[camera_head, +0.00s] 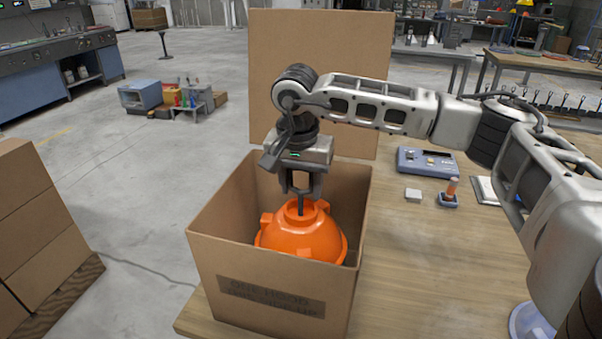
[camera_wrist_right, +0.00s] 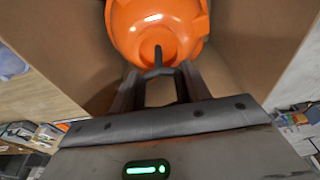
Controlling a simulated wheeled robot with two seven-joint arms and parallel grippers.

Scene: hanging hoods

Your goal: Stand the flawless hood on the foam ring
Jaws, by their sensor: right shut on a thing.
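An orange dome-shaped hood (camera_head: 300,238) sits inside an open cardboard box (camera_head: 270,270), its upper part showing and its lower edge partly hidden by the box's front wall. My right gripper (camera_head: 300,205) reaches down into the box from above and is shut on the top of the hood. In the right wrist view the hood (camera_wrist_right: 155,25) lies just beyond the fingertips (camera_wrist_right: 158,70), its surface smooth where it shows. I cannot make out whether the hood rests on the box floor. No foam ring can be surely made out. My left gripper is out of view.
A blue-grey device (camera_head: 427,161), a small white block (camera_head: 413,195) and a stamp-like tool (camera_head: 450,193) lie to the right. A pale blue round thing (camera_head: 527,325) shows partly under my right arm.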

